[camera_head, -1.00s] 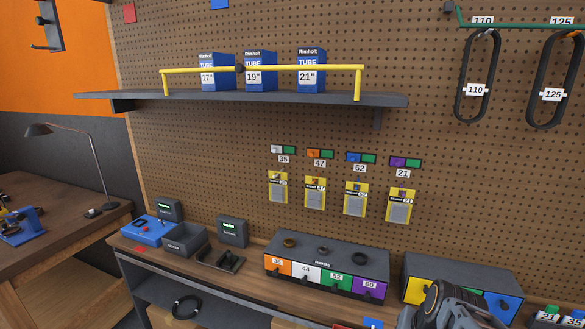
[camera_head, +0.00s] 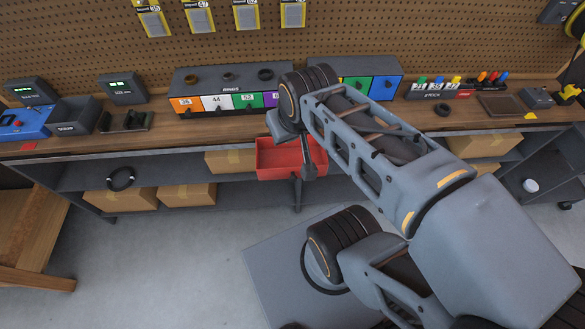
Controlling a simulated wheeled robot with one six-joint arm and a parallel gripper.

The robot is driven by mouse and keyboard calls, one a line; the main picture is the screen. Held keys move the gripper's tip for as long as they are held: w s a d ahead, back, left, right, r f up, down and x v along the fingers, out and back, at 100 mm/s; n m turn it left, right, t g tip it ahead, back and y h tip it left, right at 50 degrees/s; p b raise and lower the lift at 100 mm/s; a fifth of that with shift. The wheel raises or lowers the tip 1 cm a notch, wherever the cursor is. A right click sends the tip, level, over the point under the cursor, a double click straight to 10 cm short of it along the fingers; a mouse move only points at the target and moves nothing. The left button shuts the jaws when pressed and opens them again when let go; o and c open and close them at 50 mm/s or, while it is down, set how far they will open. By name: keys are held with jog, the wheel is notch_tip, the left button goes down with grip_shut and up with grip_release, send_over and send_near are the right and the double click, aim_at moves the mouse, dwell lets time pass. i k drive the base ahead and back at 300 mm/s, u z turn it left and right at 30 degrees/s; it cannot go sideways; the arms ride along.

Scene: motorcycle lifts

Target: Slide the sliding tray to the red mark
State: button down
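The sliding tray, a red open box (camera_head: 275,160), sits at the front edge of the workbench, near the middle of the head view. Its right end is partly hidden by my arm. A red mark (camera_head: 28,146) lies on the bench's front edge at the far left, well left of the tray. My gripper (camera_head: 307,168) appears as a small dark shape at the tray's right end. I cannot tell whether it touches the tray, or whether its fingers are open or shut.
The workbench (camera_head: 190,141) carries a blue device (camera_head: 25,122), a grey bin (camera_head: 76,115) and a row of coloured drawers (camera_head: 215,103). The bench edge between tray and red mark looks clear. Cardboard boxes (camera_head: 187,195) stand on the shelf below.

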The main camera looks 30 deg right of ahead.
aim_at(284, 161)
jog(key=z, duration=1.3)
jog(key=k, duration=1)
jog(key=u, duration=0.95)
